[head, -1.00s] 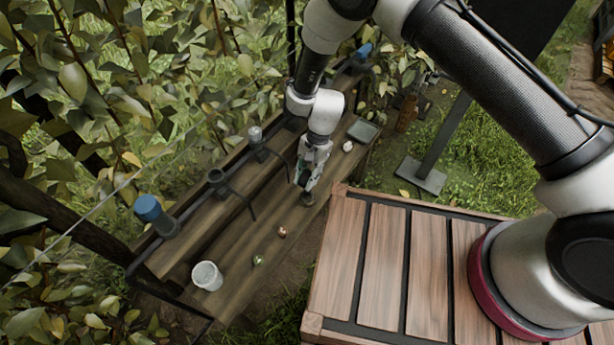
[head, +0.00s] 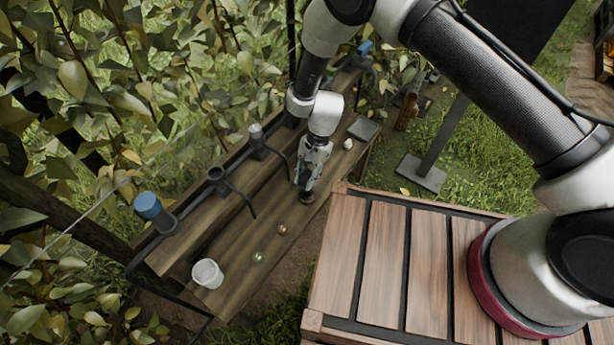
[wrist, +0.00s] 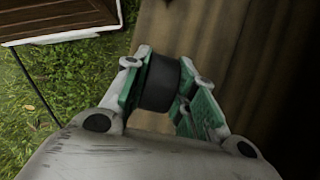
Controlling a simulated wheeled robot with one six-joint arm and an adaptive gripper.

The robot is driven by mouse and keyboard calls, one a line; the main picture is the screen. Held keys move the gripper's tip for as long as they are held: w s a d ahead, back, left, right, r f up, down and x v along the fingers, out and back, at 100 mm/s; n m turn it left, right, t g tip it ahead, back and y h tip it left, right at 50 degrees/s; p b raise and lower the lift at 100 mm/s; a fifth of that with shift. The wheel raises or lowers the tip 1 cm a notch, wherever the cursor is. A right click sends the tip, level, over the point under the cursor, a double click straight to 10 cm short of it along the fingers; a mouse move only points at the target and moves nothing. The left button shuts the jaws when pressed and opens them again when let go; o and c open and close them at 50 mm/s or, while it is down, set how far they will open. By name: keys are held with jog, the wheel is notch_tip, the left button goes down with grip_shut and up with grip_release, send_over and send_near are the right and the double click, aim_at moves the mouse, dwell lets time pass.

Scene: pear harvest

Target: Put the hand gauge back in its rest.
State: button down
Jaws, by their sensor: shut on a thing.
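My gripper (head: 307,190) is over the front part of the wooden bench, pointing down. Its green-padded fingers are shut on a dark cylinder, which I take to be the hand gauge (wrist: 159,82). In the wrist view the cylinder lies between the two pads. In the head view only a dark round end shows under the fingertips, close to the bench; I cannot tell whether it touches. Which fitting is the gauge's rest is not clear. An empty-looking black cup-shaped holder (head: 216,175) stands on the rail to the left of the gripper.
The bench (head: 240,245) carries a white cup (head: 207,273), a green ball (head: 258,257), a reddish ball (head: 282,230), a white lump (head: 348,144) and a grey tray (head: 364,129). A blue-capped fitting (head: 148,206) and a grey-topped fitting (head: 256,136) stand along the rail.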

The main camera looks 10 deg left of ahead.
jog(key=shift+f, duration=0.5)
jog(key=c, duration=1.1)
grip_release()
jog(key=v, duration=1.2)
jog(key=shift+d, duration=0.1)
